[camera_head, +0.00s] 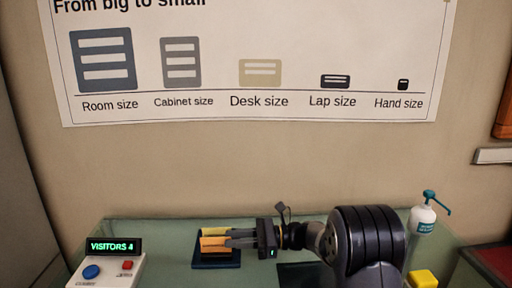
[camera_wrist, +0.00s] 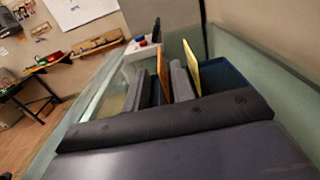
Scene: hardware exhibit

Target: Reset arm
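My gripper (camera_head: 229,238) points left over the glass-topped counter, at a dark blue tray (camera_head: 216,263) that holds an upright yellow piece (camera_head: 214,232) and an orange piece (camera_head: 213,245). In the wrist view my two grey fingers (camera_wrist: 162,84) stand apart. The thin orange piece (camera_wrist: 163,72) shows in the gap between them, with space beside it. The yellow piece (camera_wrist: 191,66) is just right of the right finger. The blue tray (camera_wrist: 225,76) lies beyond. The lower parts of both pieces are hidden in the wrist view.
A white box with a "VISITORS 4" display (camera_head: 114,246) stands at the left, with blue and red buttons. A pump bottle (camera_head: 422,222) and a yellow block (camera_head: 423,278) are to the right of my arm. A poster (camera_head: 240,100) hangs on the wall behind.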

